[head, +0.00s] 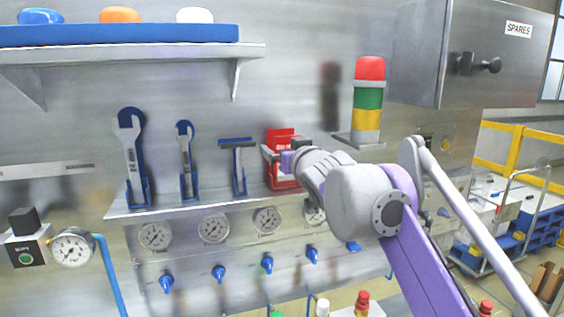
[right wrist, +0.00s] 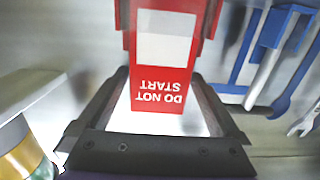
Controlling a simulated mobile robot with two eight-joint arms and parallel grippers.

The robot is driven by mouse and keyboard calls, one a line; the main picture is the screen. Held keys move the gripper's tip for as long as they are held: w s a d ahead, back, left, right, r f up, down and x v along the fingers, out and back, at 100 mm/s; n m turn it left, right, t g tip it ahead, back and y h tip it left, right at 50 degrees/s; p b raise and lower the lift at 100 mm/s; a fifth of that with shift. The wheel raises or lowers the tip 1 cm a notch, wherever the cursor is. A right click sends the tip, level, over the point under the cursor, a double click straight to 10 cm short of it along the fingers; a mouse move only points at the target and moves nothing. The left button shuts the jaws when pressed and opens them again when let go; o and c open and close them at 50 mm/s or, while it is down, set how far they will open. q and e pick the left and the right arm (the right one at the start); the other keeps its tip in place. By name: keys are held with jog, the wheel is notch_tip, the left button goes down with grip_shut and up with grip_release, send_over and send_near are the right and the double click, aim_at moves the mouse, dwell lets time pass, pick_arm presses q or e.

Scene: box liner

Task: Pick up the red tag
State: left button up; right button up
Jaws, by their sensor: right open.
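The red tag (right wrist: 160,97) hangs in a red holder on the wall shelf. In the right wrist view it appears upside down, with "DO NOT START" lettering and a white panel, between the fingers of my right gripper (right wrist: 167,18). The gripper is open, with a finger on each side of the tag; I cannot tell whether either touches it. In the head view the tag (head: 281,134) shows above my right gripper (head: 272,155), which covers part of it and of the red holder (head: 283,183). My left gripper is not in view.
A squeegee-like tool (head: 238,165) and two wrenches stand in blue holders left of the tag. A red-green-yellow signal light (head: 367,100) stands to the right, below and beside a grey SPARES cabinet (head: 480,55). Gauges (head: 213,228) and blue valves sit below the shelf.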

jog(key=shift+s+d+r, duration=0.2)
jog(key=shift+s+d, duration=0.05)
jog(key=shift+s, duration=0.25)
jog(key=shift+c, duration=0.3)
jog(key=shift+s, duration=0.1)
jog(key=shift+c, duration=1.3)
jog(key=shift+w, duration=0.2)
jog(key=c, duration=0.5)
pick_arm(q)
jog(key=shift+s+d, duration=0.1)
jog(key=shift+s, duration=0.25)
pick_arm(e)
jog(key=c, duration=0.4)
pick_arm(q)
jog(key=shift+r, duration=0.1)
